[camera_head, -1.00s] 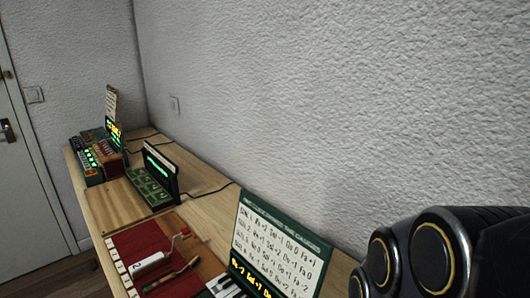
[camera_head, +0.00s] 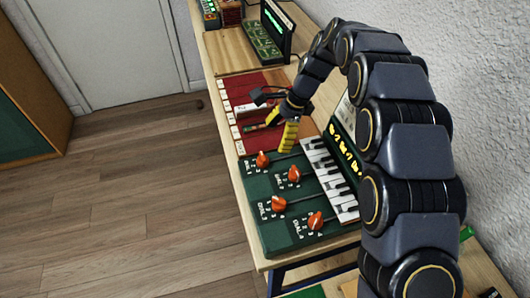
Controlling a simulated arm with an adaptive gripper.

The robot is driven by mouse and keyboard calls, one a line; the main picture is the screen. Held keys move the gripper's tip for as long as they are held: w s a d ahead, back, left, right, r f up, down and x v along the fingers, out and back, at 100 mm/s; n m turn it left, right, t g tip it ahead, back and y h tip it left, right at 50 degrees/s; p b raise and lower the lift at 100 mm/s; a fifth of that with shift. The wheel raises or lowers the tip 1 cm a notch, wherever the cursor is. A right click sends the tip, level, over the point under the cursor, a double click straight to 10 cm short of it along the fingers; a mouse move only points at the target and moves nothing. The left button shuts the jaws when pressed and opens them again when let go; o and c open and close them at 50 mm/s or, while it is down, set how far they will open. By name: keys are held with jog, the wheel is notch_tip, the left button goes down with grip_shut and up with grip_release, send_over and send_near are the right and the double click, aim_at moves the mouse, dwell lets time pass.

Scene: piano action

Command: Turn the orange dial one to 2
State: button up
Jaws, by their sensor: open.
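Several orange dials stand on a dark green panel (camera_head: 262,238) on the bench. The far-left one (camera_head: 262,159), with a small label that seems to read as dial one, is nearest the red board. The others are the upper-middle dial (camera_head: 294,173), the lower-left dial (camera_head: 278,203) and the near-right dial (camera_head: 315,220). Their exact pointer settings are too small to read. My gripper (camera_head: 273,128) is open and empty, with a yellow finger pad showing. It hangs over the edge between the red board and the green panel, just beyond the far-left dial, apparently not touching it.
Piano keys (camera_head: 328,178) and an upright screen with yellow text (camera_head: 345,150) stand right of the dials. The red board (camera_head: 245,90) with white keys lies beyond, then bare wood and a green circuit board (camera_head: 262,42). The wall is at right; open floor at left.

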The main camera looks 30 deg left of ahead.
aim_at(264, 156)
jog(key=shift+a+f, duration=0.4)
jog(key=shift+f, duration=0.15)
jog(key=x, duration=0.7)
jog(key=shift+s+f, duration=0.1)
jog(key=shift+f, duration=0.05)
jog(key=shift+c, duration=0.3)
jog(key=c, duration=1.1)
